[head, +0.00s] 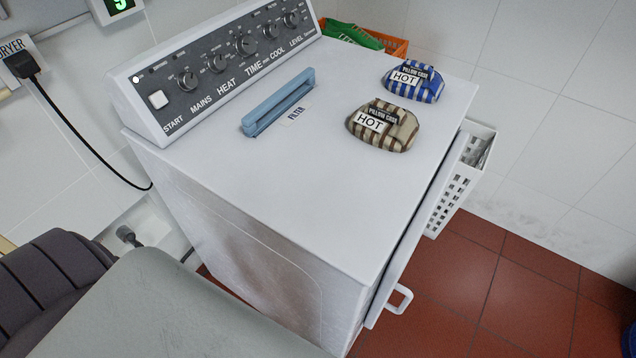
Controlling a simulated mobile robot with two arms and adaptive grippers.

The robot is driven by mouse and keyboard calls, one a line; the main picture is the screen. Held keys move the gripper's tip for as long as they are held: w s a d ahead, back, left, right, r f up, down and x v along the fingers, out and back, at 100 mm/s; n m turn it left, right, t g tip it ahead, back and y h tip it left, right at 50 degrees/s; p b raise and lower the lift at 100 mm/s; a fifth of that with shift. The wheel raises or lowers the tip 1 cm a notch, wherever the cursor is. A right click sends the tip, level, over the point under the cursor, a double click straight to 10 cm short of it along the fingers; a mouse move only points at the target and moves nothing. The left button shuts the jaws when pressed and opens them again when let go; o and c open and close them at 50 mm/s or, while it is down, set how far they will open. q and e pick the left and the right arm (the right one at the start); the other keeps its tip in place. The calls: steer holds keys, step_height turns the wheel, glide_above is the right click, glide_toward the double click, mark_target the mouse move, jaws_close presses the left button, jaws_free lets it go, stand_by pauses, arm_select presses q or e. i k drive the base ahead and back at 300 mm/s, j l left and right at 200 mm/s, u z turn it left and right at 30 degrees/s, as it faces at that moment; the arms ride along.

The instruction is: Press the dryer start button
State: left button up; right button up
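The white dryer (290,190) stands in the middle of the head view, with its sloped dark control panel (215,75) along the back left. Nothing covers the button. Neither of my grippers is in view.
A blue filter handle (279,103) and brown (386,126) and blue (414,81) striped bundles labelled HOT are on the dryer top. A white basket (462,180) hangs at the right. A plug with a black cord (75,128) is left. A grey surface (170,310) fills the lower left.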

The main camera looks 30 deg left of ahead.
mark_target(158, 99)
steer(key=u, duration=1.8)
